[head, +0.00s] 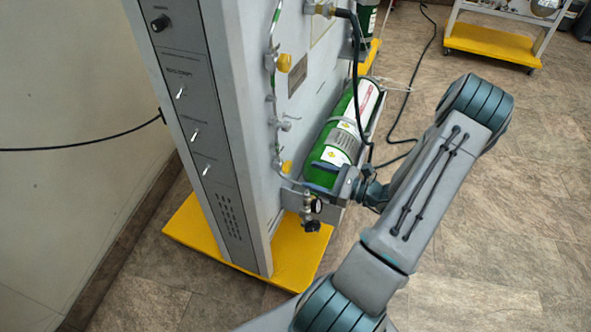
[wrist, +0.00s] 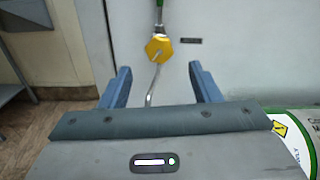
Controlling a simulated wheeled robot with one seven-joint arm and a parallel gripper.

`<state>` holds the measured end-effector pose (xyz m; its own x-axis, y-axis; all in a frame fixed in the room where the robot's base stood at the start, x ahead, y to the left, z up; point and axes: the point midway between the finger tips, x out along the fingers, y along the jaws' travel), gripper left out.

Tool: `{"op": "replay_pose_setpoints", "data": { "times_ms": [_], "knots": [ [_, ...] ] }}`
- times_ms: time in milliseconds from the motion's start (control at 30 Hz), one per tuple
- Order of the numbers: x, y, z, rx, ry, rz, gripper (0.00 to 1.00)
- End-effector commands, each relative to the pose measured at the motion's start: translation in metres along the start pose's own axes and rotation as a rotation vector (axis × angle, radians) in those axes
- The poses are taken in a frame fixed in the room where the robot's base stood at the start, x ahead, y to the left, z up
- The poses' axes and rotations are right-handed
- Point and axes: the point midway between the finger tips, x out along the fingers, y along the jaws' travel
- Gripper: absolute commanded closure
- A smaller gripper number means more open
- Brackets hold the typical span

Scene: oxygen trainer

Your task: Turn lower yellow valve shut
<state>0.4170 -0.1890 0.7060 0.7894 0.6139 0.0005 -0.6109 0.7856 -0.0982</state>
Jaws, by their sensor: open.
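The lower yellow valve (head: 287,167) is on the grey panel, low on the thin pipe, left of the green cylinder. In the wrist view the yellow valve knob (wrist: 159,48) is ahead of the gap between my fingers, close to centred. My gripper (head: 312,182) is open and empty in front of the panel near this valve; in the wrist view its two blue fingers (wrist: 160,68) stand apart, one each side of the pipe below the knob. I see no contact with the knob. The upper yellow valve (head: 285,62) is higher on the same panel.
A green cylinder (head: 330,147) lies beside my gripper, and shows at the lower right of the wrist view (wrist: 293,130). A gauge (head: 317,206) with a black knob hangs just below my gripper. The cabinet stands on a yellow base (head: 298,250). Floor to the right is open, with a black cable.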

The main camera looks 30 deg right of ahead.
Motion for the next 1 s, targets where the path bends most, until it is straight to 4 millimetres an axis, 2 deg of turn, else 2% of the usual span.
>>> {"op": "replay_pose_setpoints", "data": {
  "times_ms": [100,300,500,733,767,900,1000],
  "knots": [
    [0.026,0.001,0.0,0.001,-0.001,0.004,0.43],
    [0.053,0.001,0.0,0.0,0.001,0.002,0.43],
    [0.063,0.001,0.0,0.0,0.001,0.001,0.43],
    [0.064,0.001,0.0,0.0,0.001,0.001,0.43],
    [0.064,0.001,0.0,0.0,0.001,0.001,0.49],
    [0.064,0.001,0.0,0.0,0.001,0.002,0.88],
    [0.063,0.001,0.0,0.0,0.001,0.002,0.88]
  ]
}}
